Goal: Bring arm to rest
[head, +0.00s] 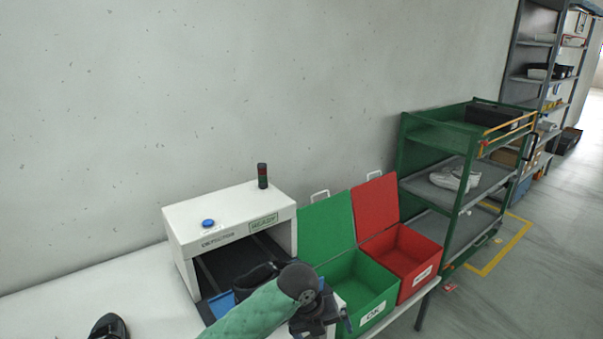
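An arm in a green sleeve comes in from the bottom, left of its hand; I take it for my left arm. My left gripper (332,318) is dark and hangs at the bottom, in front of the green bin. Its fingers are small and partly cut off, so I cannot tell whether it is open or shut. A dark shoe (252,278) lies at the mouth of the white scanner (185,222), on a blue tray (222,304), partly hidden by my arm.
A green bin (372,293) marked OK and a red bin (409,250) stand right of the scanner, lids raised. Another black shoe (108,328) lies on the white table (60,305) at left. A green rack (425,139) holds white shoes (455,178). Bare table lies left of the scanner.

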